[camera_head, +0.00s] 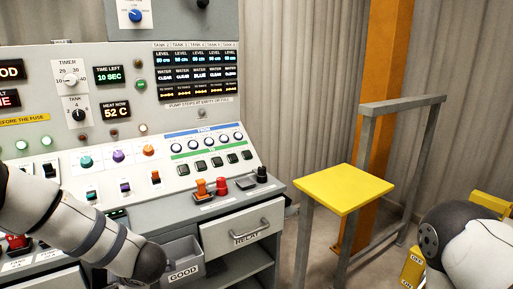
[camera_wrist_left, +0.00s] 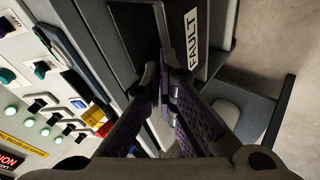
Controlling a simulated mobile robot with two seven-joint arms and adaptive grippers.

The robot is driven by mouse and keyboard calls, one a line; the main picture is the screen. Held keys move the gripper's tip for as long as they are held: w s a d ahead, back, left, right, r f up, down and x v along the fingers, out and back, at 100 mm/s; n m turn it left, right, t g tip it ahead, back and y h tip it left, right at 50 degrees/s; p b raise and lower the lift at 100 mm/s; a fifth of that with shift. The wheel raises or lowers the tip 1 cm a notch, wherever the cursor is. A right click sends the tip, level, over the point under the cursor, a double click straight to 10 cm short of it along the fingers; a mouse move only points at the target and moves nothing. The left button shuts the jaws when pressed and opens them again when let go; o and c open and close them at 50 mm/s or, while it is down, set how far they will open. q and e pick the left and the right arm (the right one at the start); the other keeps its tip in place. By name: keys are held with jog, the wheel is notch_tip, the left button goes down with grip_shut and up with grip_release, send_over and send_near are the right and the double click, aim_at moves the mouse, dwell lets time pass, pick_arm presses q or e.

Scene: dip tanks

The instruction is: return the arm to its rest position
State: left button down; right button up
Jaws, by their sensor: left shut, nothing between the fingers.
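My left arm (camera_head: 85,225) comes in from the left in the head view, across the lower left of the control panel. Its gripper does not show clearly there. In the left wrist view my left gripper (camera_wrist_left: 165,85) is shut and empty, its purple-grey fingers meeting in front of a dark bin labelled FAULT (camera_wrist_left: 192,40). I cannot tell whether the fingertips touch the bin. Part of my right arm (camera_head: 465,245) shows at the lower right of the head view; its gripper is out of view.
The control panel (camera_head: 150,120) with knobs, switches and displays fills the left. Below it are a GOOD bin (camera_head: 184,272) and a RELAY drawer (camera_head: 243,241). A yellow-topped stand (camera_head: 343,188) and a grey rail (camera_head: 400,105) stand right. Open floor lies between drawer and stand.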

pick_arm(q)
jog(key=s+d+f+m+h, duration=0.3)
jog(key=s+d+f+m, duration=0.3)
jog(key=s+f+m, duration=0.6)
jog(key=s+d+m+g+h, duration=0.1)
jog(key=s+m, duration=0.4)
jog(key=s, duration=0.9)
jog(key=s+d+m+g+h, duration=0.1)
jog(key=s+m+g+h, duration=0.2)
jog(key=s, duration=1.2)
jog(key=m+g, duration=0.2)
jog(key=shift+d+f+m+g, duration=0.3)
jog(key=shift+d+m+g, duration=0.05)
jog(key=shift+m+g, duration=0.05)
jog(key=shift+s, duration=0.1)
